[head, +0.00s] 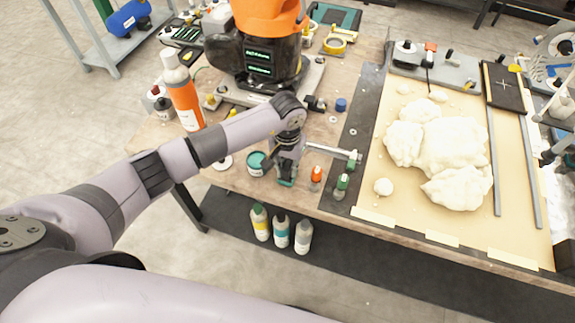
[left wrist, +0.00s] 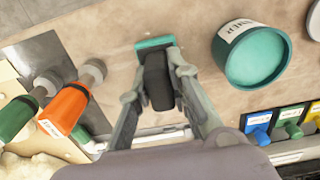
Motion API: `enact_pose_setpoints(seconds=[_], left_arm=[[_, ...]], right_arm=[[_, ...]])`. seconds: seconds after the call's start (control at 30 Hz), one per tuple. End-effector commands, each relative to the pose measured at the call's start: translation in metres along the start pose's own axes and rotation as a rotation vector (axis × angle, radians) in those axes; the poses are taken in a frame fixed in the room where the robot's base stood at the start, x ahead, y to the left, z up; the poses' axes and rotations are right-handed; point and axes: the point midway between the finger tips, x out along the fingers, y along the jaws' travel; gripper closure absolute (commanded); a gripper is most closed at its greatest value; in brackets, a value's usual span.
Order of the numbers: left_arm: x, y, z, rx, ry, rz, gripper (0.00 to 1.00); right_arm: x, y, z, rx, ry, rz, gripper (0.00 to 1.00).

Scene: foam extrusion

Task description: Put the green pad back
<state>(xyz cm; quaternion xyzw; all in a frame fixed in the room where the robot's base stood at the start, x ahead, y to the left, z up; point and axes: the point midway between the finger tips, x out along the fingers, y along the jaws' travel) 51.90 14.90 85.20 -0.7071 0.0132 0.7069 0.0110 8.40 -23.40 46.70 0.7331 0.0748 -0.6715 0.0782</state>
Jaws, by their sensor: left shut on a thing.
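The green pad is a small teal-green block on a black grip, clearest in the left wrist view (left wrist: 155,43). My left gripper (left wrist: 158,68) is shut on its black grip, one finger on each side, and the pad sticks out past the fingertips. In the head view the left gripper (head: 287,176) points down near the table's front edge, just right of the teal tin. Only a little of the pad shows there, and I cannot tell whether it touches the table. My right gripper is not in view.
White foam lumps (head: 450,150) cover the board further right. A tall orange bottle (head: 182,90) is at back left.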

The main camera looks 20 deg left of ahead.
Motion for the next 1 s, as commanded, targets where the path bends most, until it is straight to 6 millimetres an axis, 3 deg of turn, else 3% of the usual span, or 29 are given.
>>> enact_pose_setpoints(seconds=[0.3,0.33,0.6,1.0], left_arm=[[0.0042,-0.0001,-0.0001,0.0,0.0,0.0,1.0],[0.0031,0.0,0.0,0.0,0.0,0.0,0.81],[0.0023,0.0,0.0,0.0,0.0,0.0,0.63],[-0.0028,0.0003,-0.0001,0.0,0.0,0.001,0.62]], right_arm=[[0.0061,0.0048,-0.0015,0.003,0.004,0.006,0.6],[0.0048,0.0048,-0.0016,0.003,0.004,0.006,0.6],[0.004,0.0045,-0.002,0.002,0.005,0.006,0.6],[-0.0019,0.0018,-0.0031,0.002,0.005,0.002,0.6]])
